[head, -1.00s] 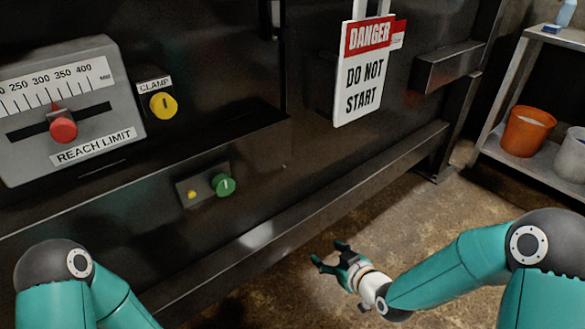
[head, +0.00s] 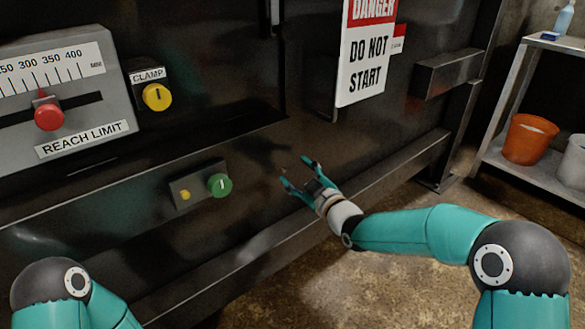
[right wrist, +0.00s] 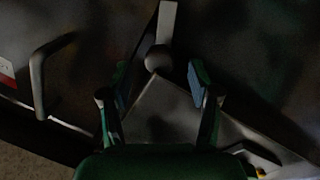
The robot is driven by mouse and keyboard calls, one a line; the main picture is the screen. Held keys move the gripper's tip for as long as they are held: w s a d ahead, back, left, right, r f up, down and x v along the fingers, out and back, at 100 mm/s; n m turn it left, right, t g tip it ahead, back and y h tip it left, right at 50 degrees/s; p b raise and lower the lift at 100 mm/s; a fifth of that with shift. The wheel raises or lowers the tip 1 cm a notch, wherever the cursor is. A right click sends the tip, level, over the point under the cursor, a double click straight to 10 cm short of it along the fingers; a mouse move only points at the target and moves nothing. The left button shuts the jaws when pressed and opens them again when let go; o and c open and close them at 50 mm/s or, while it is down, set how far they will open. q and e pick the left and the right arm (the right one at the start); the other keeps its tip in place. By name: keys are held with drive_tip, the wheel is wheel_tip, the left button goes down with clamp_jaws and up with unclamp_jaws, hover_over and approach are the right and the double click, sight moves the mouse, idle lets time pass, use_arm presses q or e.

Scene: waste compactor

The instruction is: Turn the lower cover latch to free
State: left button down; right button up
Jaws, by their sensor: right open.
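My right gripper (head: 294,171) is open and empty in front of the dark machine panel (head: 240,140), right of the green knob (head: 219,186). Its two fingers also show, spread apart, in the right wrist view (right wrist: 160,86). Beyond them in that view is a pale grey bar (right wrist: 167,22) with a round knob (right wrist: 158,59) at its lower end, which looks like the latch. The fingers are not closed on it, and the dim picture hides its exact setting. I cannot pick out the latch in the head view. My left gripper is out of view.
A bent grey handle (right wrist: 38,82) stands out left in the wrist view. The yellow clamp knob (head: 157,97), red slider (head: 48,116) and danger sign (head: 365,65) are on the machine. A long ledge (head: 385,180) runs below. A shelf with an orange bucket (head: 528,140) stands right.

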sight(288, 168)
drive_tip(key=shift+b+x, duration=0.35)
drive_tip(key=shift+x, duration=2)
drive_tip(key=shift+c, duration=0.4)
drive_tip(key=c, duration=1.1)
drive_tip(key=shift+m+p, duration=0.3)
drive_tip(key=shift+m, duration=0.3)
drive_tip(key=o, duration=1.2)
